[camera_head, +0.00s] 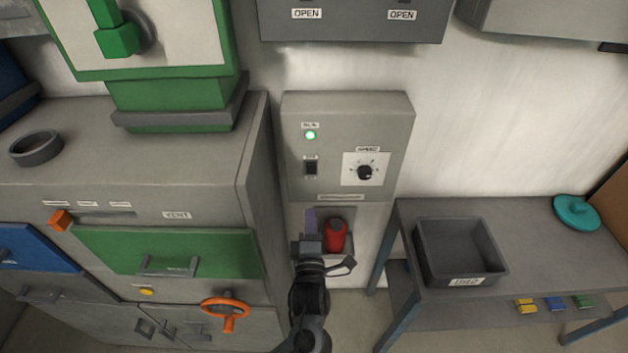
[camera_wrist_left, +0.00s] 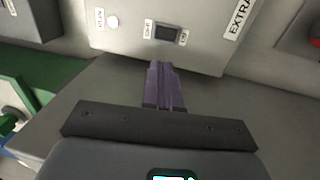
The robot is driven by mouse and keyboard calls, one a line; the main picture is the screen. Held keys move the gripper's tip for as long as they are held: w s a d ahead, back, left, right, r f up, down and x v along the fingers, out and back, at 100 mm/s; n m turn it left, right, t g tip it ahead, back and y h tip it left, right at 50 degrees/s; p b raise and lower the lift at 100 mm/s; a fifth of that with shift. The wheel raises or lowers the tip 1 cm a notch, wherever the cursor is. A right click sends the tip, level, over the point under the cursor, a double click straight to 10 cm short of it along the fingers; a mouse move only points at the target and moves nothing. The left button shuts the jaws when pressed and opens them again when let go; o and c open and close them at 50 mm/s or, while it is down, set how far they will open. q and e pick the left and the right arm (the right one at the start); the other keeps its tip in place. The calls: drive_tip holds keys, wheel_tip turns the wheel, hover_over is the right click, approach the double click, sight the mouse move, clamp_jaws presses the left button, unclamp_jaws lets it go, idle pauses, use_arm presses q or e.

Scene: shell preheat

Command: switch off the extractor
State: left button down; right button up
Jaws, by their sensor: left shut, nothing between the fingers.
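The extractor control box (camera_head: 290,107) is a grey wall panel. It has a lit green lamp (camera_head: 310,135), a small black rocker switch (camera_head: 311,168) and a black dial (camera_head: 365,172) on a white plate. My left gripper (camera_head: 311,212) is below the switch, its purple fingers shut and empty, pointing up toward the box. In the left wrist view, the fingertips (camera_wrist_left: 160,66) are just below the switch (camera_wrist_left: 167,34), with a visible gap. The lamp (camera_wrist_left: 112,22) looks whitish there. The switch's position is too small to tell. My right gripper is out of view.
A red canister (camera_head: 335,235) stands close to the right of my left gripper. A grey cabinet (camera_head: 200,185) with a green drawer and orange wheel is on the left. A table with a dark tray (camera_head: 425,260) and a teal lid (camera_head: 577,212) is on the right.

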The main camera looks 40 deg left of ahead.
use_arm(q)
drive_tip(key=shift+w+a, duration=0.1)
drive_tip(key=p, duration=0.2)
approach(311, 167)
drive_tip(key=x, duration=0.5)
drive_tip(key=shift+w+a+r, duration=0.1)
drive_tip(key=shift+r, duration=0.05)
drive_tip(key=shift+x, duration=0.8)
